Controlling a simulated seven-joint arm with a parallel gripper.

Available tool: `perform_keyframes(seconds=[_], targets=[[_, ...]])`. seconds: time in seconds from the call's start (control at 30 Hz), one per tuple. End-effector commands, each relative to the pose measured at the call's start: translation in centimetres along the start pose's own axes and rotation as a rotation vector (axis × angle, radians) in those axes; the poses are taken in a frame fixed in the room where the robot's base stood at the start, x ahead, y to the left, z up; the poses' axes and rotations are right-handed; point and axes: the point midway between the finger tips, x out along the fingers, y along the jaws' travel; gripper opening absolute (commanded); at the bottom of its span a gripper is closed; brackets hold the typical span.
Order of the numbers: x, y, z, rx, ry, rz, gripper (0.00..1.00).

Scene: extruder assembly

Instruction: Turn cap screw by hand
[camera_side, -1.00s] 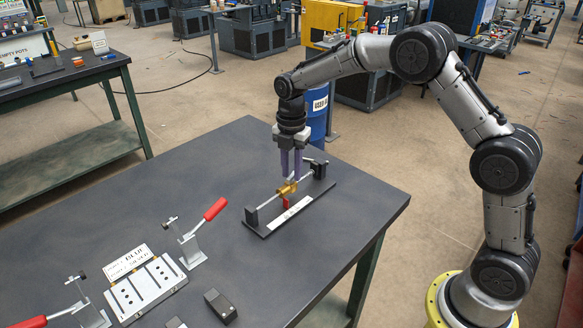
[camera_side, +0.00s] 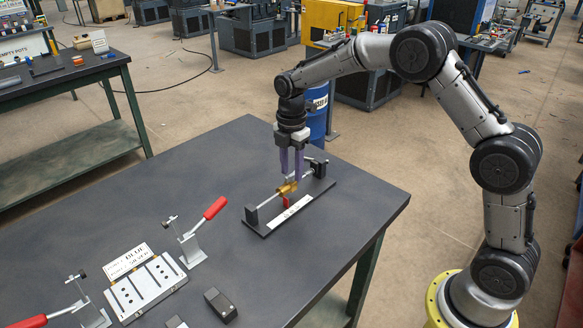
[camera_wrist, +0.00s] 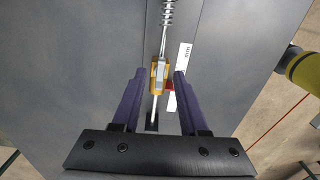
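The brass block (camera_side: 287,188) sits on a thin metal rod (camera_side: 268,200) on the dark fixture plate (camera_side: 290,212), with a small red part (camera_side: 286,202) below it. It also shows in the wrist view (camera_wrist: 158,91). No cap screw can be clearly made out; a small silver piece (camera_wrist: 160,72) lies on the brass block. My gripper (camera_side: 292,174) points down over the block. Its two purple fingers stand apart in the wrist view (camera_wrist: 158,72), one on each side of the block, with gaps to it. Nothing is held.
A spring (camera_wrist: 167,14) runs along the rod in the wrist view. The fixture's black end posts (camera_side: 251,215) stand at both ends. A red-handled clamp (camera_side: 205,222) and a silver plate (camera_side: 146,288) are at left. A black block (camera_side: 220,304) lies in front. The table's back left is clear.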

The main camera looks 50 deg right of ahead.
Motion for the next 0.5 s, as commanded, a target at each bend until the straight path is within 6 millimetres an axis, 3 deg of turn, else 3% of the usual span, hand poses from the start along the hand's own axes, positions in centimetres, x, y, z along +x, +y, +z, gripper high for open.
perform_keyframes(seconds=[0.23, 0.5], targets=[[-0.3, 0.0, 0.0, -0.002, 0.0, 0.001, 0.43], [-2.7, 0.1, 0.0, -0.002, 0.0, 0.002, 0.43]])
